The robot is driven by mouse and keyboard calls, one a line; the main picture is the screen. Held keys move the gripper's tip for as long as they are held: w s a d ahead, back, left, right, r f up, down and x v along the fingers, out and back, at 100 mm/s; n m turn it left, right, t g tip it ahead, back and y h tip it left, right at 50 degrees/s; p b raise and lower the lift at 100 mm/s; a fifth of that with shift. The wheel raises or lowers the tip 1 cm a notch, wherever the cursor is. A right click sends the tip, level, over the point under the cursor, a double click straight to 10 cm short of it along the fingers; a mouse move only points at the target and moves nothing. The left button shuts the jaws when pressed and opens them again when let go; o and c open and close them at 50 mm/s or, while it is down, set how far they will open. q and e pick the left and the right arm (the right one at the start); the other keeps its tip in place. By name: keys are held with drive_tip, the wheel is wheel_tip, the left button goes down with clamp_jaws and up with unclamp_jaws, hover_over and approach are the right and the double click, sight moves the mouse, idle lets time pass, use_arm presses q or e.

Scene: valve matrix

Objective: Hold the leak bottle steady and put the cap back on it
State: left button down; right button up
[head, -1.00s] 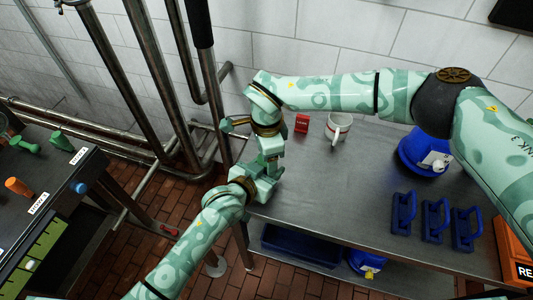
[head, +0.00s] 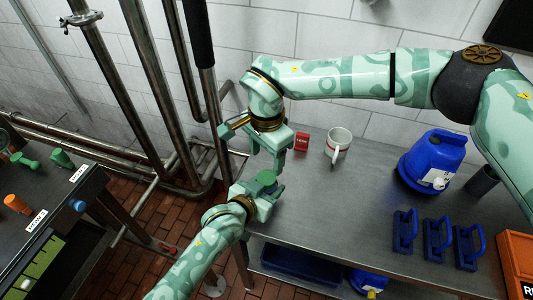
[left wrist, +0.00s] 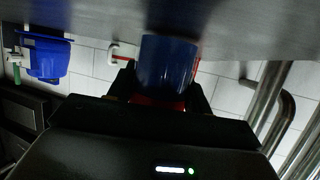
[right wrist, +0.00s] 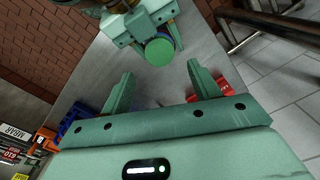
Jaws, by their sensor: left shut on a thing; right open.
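The leak bottle is a blue cylinder (left wrist: 167,62) between the fingers of my left gripper (head: 264,192), which is shut on it at the table's left front edge. A green round disc, apparently the cap (right wrist: 159,51), lies on top of the bottle; a little blue shows around its edge in the right wrist view. It also shows as a green disc in the head view (head: 266,178). How tightly it sits I cannot tell. My right gripper (head: 280,160) is open and empty just above, with its fingers pointing down and apart from the cap.
A small red box (head: 301,141) and a white mug (head: 338,144) stand behind the grippers. A blue jug (head: 437,155), several blue-handled blocks (head: 405,232) and an orange bin (head: 517,262) are to the right. Pipes (head: 150,100) rise at the left. The tabletop's middle is clear.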

sight(266, 177)
drive_tip(key=shift+r+n, duration=0.4)
drive_tip(key=shift+n, duration=0.5)
drive_tip(key=shift+f, duration=0.1)
drive_tip(key=shift+f, duration=3.9)
drive_tip(key=c, duration=1)
drive_tip(key=m, duration=0.6)
drive_tip(key=shift+m, duration=0.3)
